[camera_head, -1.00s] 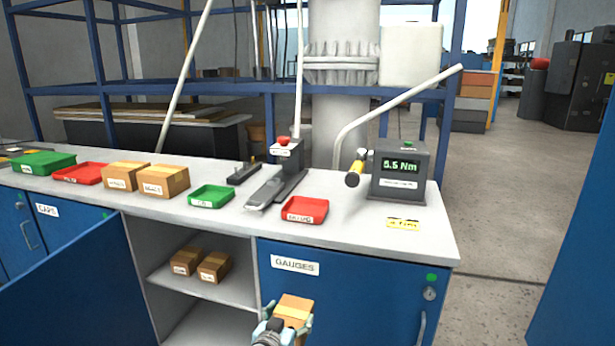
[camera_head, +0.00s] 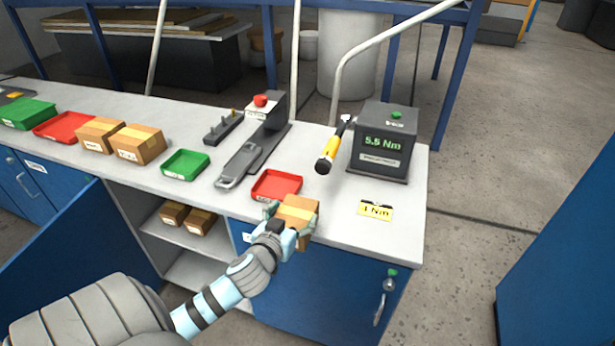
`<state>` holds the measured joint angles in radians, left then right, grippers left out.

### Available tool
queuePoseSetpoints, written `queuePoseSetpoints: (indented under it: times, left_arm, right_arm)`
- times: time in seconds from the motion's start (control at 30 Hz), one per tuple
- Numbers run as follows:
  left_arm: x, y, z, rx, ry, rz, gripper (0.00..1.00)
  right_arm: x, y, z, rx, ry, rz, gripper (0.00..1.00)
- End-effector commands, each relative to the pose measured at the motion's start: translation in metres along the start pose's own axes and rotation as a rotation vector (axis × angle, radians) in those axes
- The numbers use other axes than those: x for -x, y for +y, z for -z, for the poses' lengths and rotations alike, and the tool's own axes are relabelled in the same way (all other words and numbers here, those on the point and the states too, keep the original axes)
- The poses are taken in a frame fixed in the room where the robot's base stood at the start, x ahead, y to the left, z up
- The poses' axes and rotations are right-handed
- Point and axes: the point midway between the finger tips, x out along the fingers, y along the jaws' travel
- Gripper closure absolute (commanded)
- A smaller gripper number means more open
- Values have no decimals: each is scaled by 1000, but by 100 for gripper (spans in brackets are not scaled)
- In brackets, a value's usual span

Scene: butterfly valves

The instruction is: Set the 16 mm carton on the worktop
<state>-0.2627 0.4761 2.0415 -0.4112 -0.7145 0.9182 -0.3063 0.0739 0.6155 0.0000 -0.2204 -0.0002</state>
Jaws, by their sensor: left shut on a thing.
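My left gripper (camera_head: 286,226) is shut on a small brown carton (camera_head: 299,207) with a yellow tape strip. The carton is at the front edge of the worktop (camera_head: 335,223), just in front of a red tray. I cannot tell whether it touches the surface. No size label on it can be read. Two larger cartons (camera_head: 138,144) stand on the worktop at the left, and two small cartons (camera_head: 200,221) stand on the shelf of the open cupboard below. My right gripper is not in view.
On the worktop stand a red tray (camera_head: 277,186), a green tray (camera_head: 185,164), a grey clamp device (camera_head: 250,153), a yellow-black tool (camera_head: 328,157) and a torque display box (camera_head: 384,143). A yellow label (camera_head: 375,210) lies at the right. The surface around that label is clear.

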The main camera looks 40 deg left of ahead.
Motion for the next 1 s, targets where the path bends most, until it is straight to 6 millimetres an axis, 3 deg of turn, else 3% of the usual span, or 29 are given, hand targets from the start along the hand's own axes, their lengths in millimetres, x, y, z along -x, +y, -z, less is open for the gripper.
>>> queuePoseSetpoints:
  times: [0.2,0.4,0.83,1.0]
  left_arm:
    - [-46,1,17,1,7,-2,87]
    - [-79,2,26,0,6,-4,87]
    - [-120,3,39,0,6,-5,87]
    - [-125,3,25,-3,5,-6,87]
  right_arm:
    - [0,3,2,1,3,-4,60]
    - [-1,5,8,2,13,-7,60]
    - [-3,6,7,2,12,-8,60]
    - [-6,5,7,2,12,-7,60]
